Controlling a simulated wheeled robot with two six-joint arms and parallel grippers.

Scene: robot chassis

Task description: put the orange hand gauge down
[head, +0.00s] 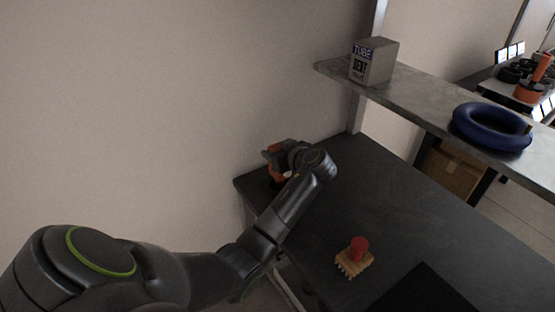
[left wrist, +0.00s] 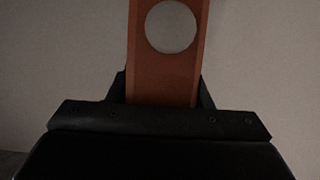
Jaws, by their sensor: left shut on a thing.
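The orange hand gauge (left wrist: 165,72) stands up out of my left gripper in the left wrist view, a flat orange bar with a round hole through it. My left gripper (left wrist: 165,100) is shut on its lower part. In the head view, a bit of the orange gauge (head: 277,175) shows beside my left gripper (head: 272,158), over the far left corner of the dark table (head: 390,200). The wrist hides most of the gauge there. I cannot tell whether the gauge touches the table. My right gripper is not in view.
A wooden brush-like block with a red knob (head: 358,250) sits on the near part of the table. A grey shelf above carries a grey box (head: 373,62) and a blue ring (head: 491,126). The middle of the table is clear. A wall borders the left side.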

